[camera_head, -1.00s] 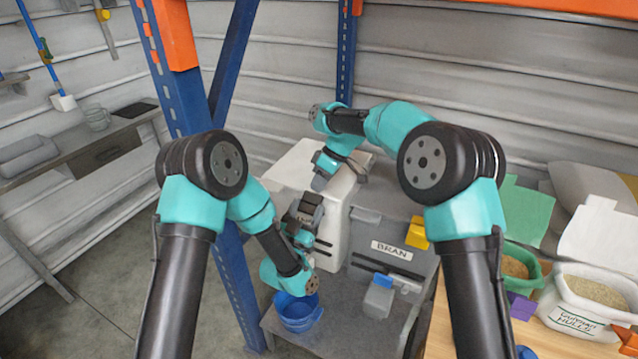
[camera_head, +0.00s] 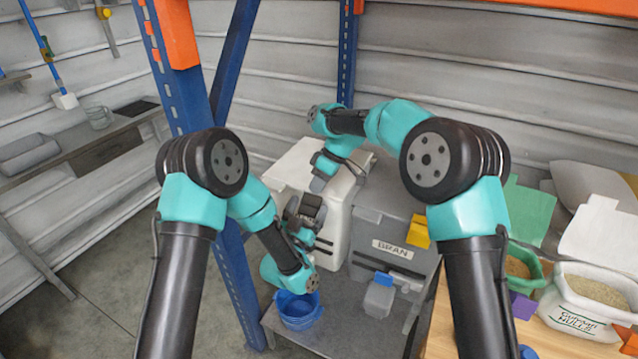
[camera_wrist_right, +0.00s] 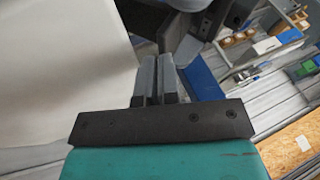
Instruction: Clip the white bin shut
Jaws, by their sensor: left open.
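The white bin (camera_head: 334,222) stands at the middle of the head view, behind my two arms. Its lid (camera_head: 297,166) looks down over the top, but my arms cover part of it, and no clip can be made out. My left gripper (camera_head: 304,207) is open at the bin's front face, and its fingertips are hard to see. My right gripper (camera_head: 320,180) is at the top of the bin, near the lid's right side. In the right wrist view its fingers (camera_wrist_right: 157,72) look shut with nothing between them, and the white bin (camera_wrist_right: 65,70) fills the left.
A grey bin labelled BRAN (camera_head: 385,225) stands close to the right of the white bin. A blue bucket (camera_head: 298,312) is below my left wrist. A blue rack post (camera_head: 235,285) rises at the left. A wooden bench with sacks (camera_head: 590,290) is at the right.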

